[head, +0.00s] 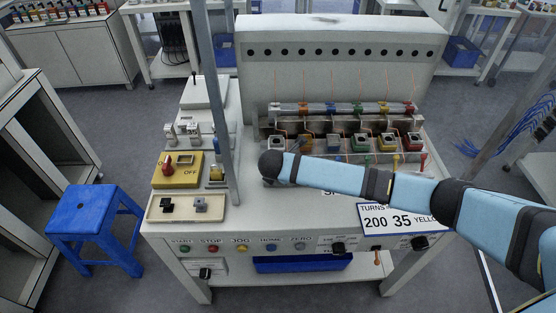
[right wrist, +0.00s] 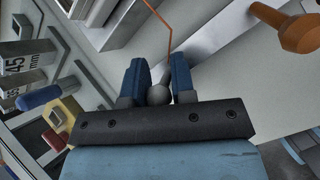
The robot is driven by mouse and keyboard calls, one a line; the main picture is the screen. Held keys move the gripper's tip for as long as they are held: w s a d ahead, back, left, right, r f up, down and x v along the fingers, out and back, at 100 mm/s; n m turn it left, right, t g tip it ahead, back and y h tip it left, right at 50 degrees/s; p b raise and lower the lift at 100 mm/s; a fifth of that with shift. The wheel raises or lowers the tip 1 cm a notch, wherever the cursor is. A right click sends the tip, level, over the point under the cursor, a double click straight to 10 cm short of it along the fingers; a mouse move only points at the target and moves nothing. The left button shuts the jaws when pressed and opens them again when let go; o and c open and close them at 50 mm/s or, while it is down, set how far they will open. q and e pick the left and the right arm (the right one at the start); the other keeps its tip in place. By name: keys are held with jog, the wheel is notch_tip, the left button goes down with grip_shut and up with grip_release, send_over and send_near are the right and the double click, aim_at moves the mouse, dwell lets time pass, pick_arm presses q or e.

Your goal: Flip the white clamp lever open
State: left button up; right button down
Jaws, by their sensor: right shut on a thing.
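My right arm comes in from the right in the head view, and its gripper end (head: 276,178) is low over the left part of the white machine's top, in front of the row of coloured connectors. In the right wrist view, the blue fingers of my right gripper (right wrist: 158,91) are closed around a small grey ball-shaped knob (right wrist: 158,94). I cannot tell whether this knob belongs to the white clamp lever. No white lever is clearly visible; my wrist and fingers hide that spot. My left gripper is in neither view.
Left of my gripper are a grey upright post (head: 219,100), a yellow switch box (head: 160,181) marked OFF and a beige tray (head: 186,217). The connector row (head: 345,143) stands behind. A white sign (head: 400,219) lies under my forearm. A blue stool (head: 90,210) stands left.

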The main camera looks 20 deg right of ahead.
jog(key=shift+s+t+h+p, duration=0.35)
jog(key=shift+t+h, duration=0.05)
jog(key=shift+t, duration=0.7)
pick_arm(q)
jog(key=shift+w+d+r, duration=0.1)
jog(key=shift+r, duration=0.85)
pick_arm(e)
jog(key=c, duration=1.8)
grip_release()
jog(key=shift+s+a+t, duration=0.1)
jog(key=shift+s+t, duration=0.1)
jog(key=shift+t, duration=0.7)
jog(key=shift+c, duration=0.2)
jog(key=shift+h, duration=0.3)
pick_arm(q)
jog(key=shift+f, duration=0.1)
pick_arm(e)
jog(key=shift+f, duration=0.1)
jog(key=o, duration=0.9)
jog(key=shift+s, duration=0.15)
jog(key=v, duration=1.3)
jog(key=shift+s+a, duration=0.1)
jog(key=shift+s, duration=0.2)
